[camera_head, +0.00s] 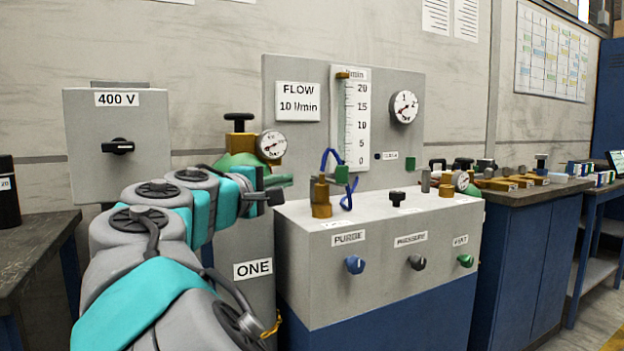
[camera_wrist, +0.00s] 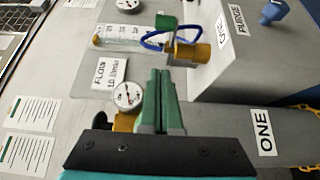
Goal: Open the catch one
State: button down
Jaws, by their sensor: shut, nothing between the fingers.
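A white label reading ONE (camera_head: 252,269) is on a grey upright surface left of the bench unit. The label also shows at the right of the wrist view (camera_wrist: 265,131). A short yellow chain (camera_head: 271,325) hangs below it, partly hidden by my arm. I cannot make out the catch itself. My gripper (camera_head: 288,180) is at the end of my arm, above the ONE label and in front of the brass regulator. In the wrist view its two green fingers (camera_wrist: 160,75) are together, with nothing between them.
A round gauge (camera_head: 272,144) and black-knobbed valve stand behind my gripper. The bench unit (camera_head: 330,275) with PURGE, PRESSURE and VENT knobs is close on the right. A flow panel (camera_head: 297,70) rises behind. A 400 V switch box (camera_head: 116,165) is at left.

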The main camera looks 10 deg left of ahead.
jog(key=w+d, duration=0.7)
jog(key=w, duration=0.3)
jog(key=shift+w+d+p, duration=0.15)
jog(key=shift+d+p, duration=0.15)
jog(key=shift+d, duration=0.1)
